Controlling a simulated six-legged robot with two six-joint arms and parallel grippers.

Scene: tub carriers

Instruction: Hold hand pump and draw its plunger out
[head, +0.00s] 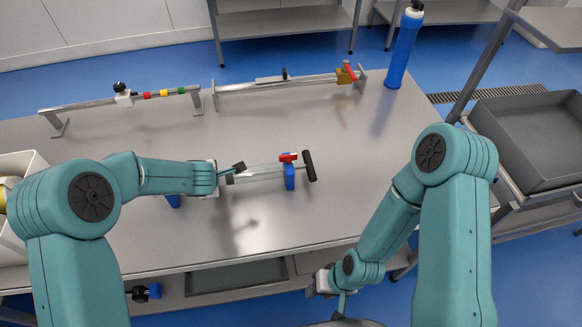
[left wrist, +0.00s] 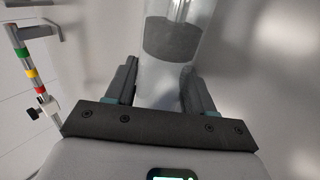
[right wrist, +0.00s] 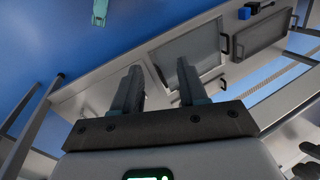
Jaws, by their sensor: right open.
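The hand pump lies roughly level above the table, with a clear barrel (head: 262,171) and a black T-handle (head: 309,166) at its right end. The handle sits close to a blue support (head: 289,176) with a red piece (head: 288,157) on top. My left gripper (head: 232,172) is at the pump's left end. In the left wrist view, its fingers (left wrist: 160,92) lie against both sides of the clear barrel, and a dark grey piston (left wrist: 172,40) shows inside. My right gripper (right wrist: 160,85) is open and empty, low beyond the table's front edge (head: 335,283).
A rail with coloured bands (head: 163,93) and a second rail (head: 280,84) stand along the table's back. A blue bottle (head: 403,48) stands at the back right corner. A grey tub (head: 530,140) is on a rack at right. The table right of the handle is clear.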

